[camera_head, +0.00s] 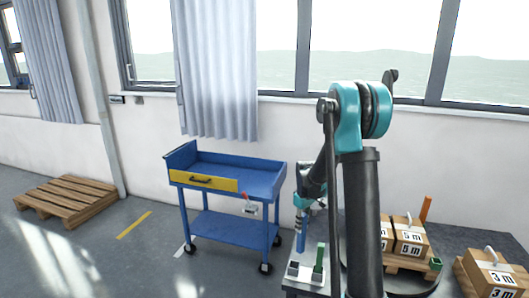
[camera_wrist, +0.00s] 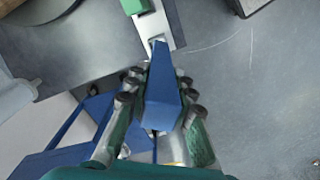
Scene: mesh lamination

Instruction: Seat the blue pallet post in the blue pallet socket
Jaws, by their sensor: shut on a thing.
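My gripper (camera_wrist: 158,115) is shut on the blue pallet post (camera_wrist: 163,85), which points away from the wrist camera. In the head view my gripper (camera_head: 306,201) hangs above the near left corner of the table, and the post (camera_head: 300,222) hangs about upright below it. A pale socket block (camera_head: 292,269) with a dark opening is below the post; I cannot make out a blue marking on it. Beside it a green post (camera_head: 319,258) stands upright. In the wrist view the post's far end overlaps the pale strip (camera_wrist: 154,28), so contact cannot be told.
The grey table (camera_head: 470,238) carries boxes (camera_head: 409,239) on a small pallet, an orange post (camera_head: 426,207) and another box (camera_head: 488,275) at right. A blue cart (camera_head: 232,175) stands left of the table. A wooden pallet (camera_head: 66,199) lies on the floor far left.

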